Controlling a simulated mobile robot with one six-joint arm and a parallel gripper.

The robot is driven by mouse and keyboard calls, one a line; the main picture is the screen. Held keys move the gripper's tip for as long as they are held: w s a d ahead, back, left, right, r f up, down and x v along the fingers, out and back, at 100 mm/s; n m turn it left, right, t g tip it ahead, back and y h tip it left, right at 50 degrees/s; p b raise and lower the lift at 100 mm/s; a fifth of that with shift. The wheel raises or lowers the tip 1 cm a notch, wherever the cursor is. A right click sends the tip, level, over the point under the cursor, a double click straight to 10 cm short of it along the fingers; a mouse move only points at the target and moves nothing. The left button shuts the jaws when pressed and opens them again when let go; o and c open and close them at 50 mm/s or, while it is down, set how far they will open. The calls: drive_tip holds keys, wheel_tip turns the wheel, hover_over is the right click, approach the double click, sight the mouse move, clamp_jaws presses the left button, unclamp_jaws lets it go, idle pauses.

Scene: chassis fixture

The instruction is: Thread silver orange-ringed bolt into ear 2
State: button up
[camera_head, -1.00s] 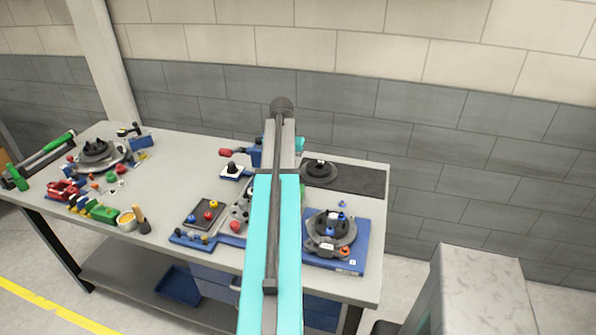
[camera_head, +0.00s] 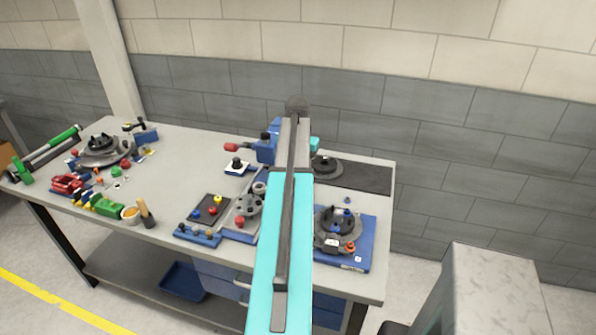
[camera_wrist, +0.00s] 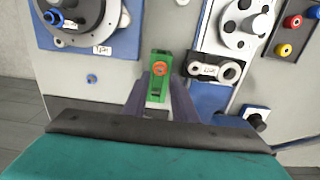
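My gripper (camera_wrist: 160,95) shows in the wrist view with its two dark fingers on either side of a green block (camera_wrist: 155,92). An orange-ringed round head (camera_wrist: 159,68) shows on the block; I cannot tell how the bolt sits in it. The fixture (camera_wrist: 76,12) with its dark round part lies on a blue plate (camera_wrist: 118,25) at the upper left, apart from the gripper. In the head view the fixture (camera_head: 336,222) is right of my arm, with an orange-ringed piece (camera_head: 350,247) at its front. Ear numbers are not legible.
A grey disc plate (camera_head: 247,206) and a tray with coloured knobs (camera_head: 211,211) stand left of my arm. A blue vise (camera_head: 267,148) is behind. A small blue piece (camera_wrist: 92,78) lies on bare table. A pale pillar (camera_head: 484,290) stands right of the table.

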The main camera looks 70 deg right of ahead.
drive_tip(key=shift+f+b, duration=1)
drive_tip(key=shift+f, duration=1.45)
clamp_jaws()
drive_tip(key=shift+r+p, duration=2.4)
drive_tip(key=shift+r, duration=1.15)
drive_tip(key=shift+s, duration=0.1)
